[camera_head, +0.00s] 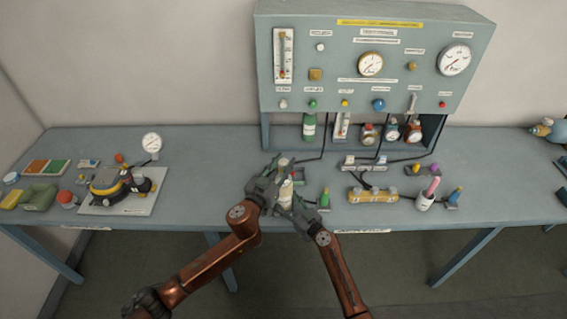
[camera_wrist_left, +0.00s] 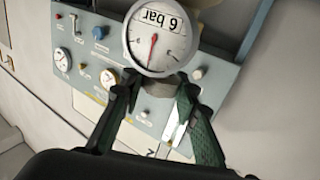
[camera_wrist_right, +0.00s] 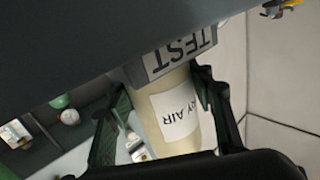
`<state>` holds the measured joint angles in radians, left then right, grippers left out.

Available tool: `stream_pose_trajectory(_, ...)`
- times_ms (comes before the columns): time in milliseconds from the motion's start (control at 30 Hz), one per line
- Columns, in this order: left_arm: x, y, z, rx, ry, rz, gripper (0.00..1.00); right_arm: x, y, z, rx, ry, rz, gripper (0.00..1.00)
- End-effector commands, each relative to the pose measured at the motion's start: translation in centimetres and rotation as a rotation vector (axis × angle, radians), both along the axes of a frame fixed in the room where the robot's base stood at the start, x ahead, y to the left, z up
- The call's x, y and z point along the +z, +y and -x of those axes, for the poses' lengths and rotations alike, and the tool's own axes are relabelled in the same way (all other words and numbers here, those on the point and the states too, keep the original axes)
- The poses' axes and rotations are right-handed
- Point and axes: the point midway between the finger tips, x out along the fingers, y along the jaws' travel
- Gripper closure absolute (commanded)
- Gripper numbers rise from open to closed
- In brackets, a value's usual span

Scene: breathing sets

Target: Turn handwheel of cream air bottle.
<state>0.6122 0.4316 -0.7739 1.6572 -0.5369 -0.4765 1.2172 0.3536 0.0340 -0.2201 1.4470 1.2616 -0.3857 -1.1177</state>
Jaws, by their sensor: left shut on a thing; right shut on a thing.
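The cream air bottle (camera_head: 286,192) stands upright on the bench in the head view. In the right wrist view the bottle (camera_wrist_right: 172,105) appears inverted, with part of its air label and a grey block marked TEST at its foot. My right gripper (camera_head: 295,207) is shut around the bottle's body. My left gripper (camera_head: 270,181) is shut at the bottle's top. In the left wrist view its fingers flank a small grey part (camera_wrist_left: 162,88), apparently the handwheel, mostly hidden. A round gauge (camera_wrist_left: 160,37) marked 6 bar shows just beyond the fingers.
A grey panel (camera_head: 340,58) with gauges and knobs stands behind. A breathing mask set (camera_head: 118,183) lies on a board at left. Bench between board and arms is clear.

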Motion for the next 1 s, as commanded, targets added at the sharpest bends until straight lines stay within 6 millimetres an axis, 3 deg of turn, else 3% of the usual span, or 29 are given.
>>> stream_pose_trajectory(500, 0.19, -0.08, -0.01, 0.322, 0.003, 0.005, 0.96, 0.06, 0.15, 0.05, 0.003, -0.002, 0.003, 1.00)
stream_pose_trajectory(1000, 0.13, 0.04, 0.04, 0.416, 0.003, -0.001, 0.96, 0.02, 0.13, 0.06, 0.003, -0.002, 0.004, 1.00)
